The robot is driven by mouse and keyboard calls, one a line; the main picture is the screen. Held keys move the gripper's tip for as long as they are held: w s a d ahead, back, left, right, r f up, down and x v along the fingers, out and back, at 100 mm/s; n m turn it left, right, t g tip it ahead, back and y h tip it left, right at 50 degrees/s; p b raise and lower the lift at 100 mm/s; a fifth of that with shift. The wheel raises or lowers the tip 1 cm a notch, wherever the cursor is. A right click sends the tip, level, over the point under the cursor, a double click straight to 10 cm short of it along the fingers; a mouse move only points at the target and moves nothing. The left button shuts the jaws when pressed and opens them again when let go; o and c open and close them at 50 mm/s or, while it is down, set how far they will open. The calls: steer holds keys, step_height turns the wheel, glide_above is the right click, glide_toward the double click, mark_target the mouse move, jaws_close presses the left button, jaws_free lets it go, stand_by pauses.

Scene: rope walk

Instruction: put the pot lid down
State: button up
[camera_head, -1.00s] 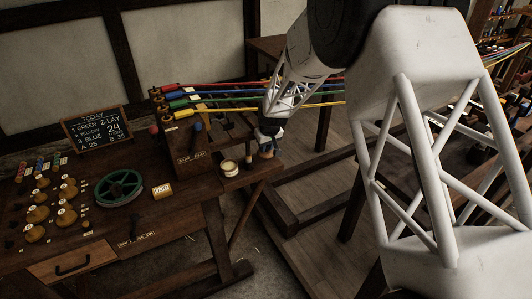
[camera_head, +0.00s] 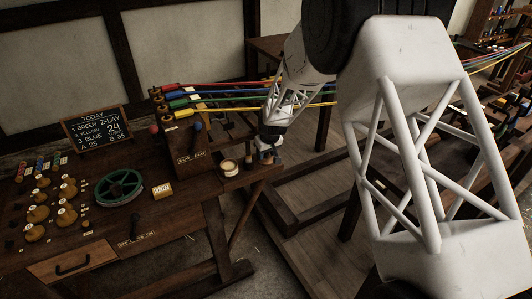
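A small cream pot (camera_head: 229,168) stands at the right end of the wooden bench, its pale top facing up. My gripper (camera_head: 266,157) points down at the bench's right corner, to the right of the pot and apart from it. The fingers are tiny and dark here, so I cannot tell whether they are open or shut. I cannot make out the pot lid for certain; it may be hidden at the fingertips. A small pale piece (camera_head: 248,163) sits between the pot and my gripper.
A dark wooden box with levers (camera_head: 188,150) stands just behind the pot. Coloured ropes (camera_head: 240,97) run across behind my gripper. The floor drops away right of the bench.

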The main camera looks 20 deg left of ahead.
mark_target(269, 162)
steer(key=shift+r, duration=0.15)
steer(key=v, duration=1.2)
stand_by(0.3)
stand_by(0.5)
